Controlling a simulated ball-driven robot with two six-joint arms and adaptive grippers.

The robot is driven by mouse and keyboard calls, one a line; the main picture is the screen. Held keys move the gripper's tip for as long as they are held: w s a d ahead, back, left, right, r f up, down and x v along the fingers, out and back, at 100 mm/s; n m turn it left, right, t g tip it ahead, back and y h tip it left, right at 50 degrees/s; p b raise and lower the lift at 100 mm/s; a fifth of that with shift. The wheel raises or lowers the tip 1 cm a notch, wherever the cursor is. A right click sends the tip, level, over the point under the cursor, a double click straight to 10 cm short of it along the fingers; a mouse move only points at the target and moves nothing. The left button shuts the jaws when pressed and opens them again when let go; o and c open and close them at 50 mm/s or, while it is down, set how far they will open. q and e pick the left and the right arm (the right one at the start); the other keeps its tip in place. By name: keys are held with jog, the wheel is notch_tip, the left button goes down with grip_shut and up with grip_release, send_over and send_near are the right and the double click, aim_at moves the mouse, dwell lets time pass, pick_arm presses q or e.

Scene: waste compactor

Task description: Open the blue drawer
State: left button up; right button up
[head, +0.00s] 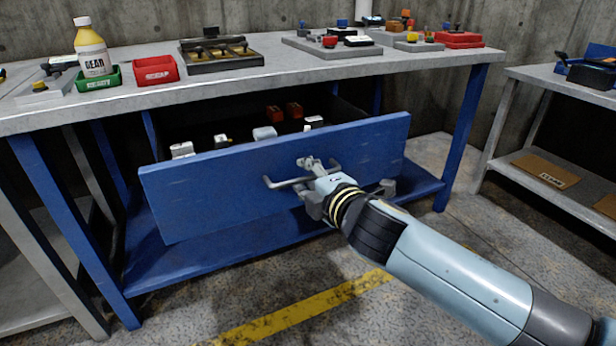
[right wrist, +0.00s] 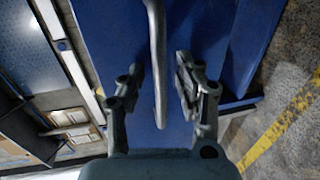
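The blue drawer (head: 215,195) hangs under the grey-topped workbench (head: 240,78) and is pulled out, with its inside and several small items showing behind its front panel. Its grey bar handle (head: 285,183) is on the front, partly hidden by my right gripper (head: 322,180). In the right wrist view, the handle (right wrist: 158,60) runs between the two fingers of the gripper (right wrist: 160,82). The fingers are open, with a gap on each side of the bar, and do not appear to touch it. My left gripper is not in view.
A second table (head: 540,75) stands at the right. The floor (head: 300,270) before the drawer is clear, with a yellow stripe (head: 290,310).

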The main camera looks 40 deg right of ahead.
jog(key=shift+s, duration=0.1)
jog(key=v, duration=1.2)
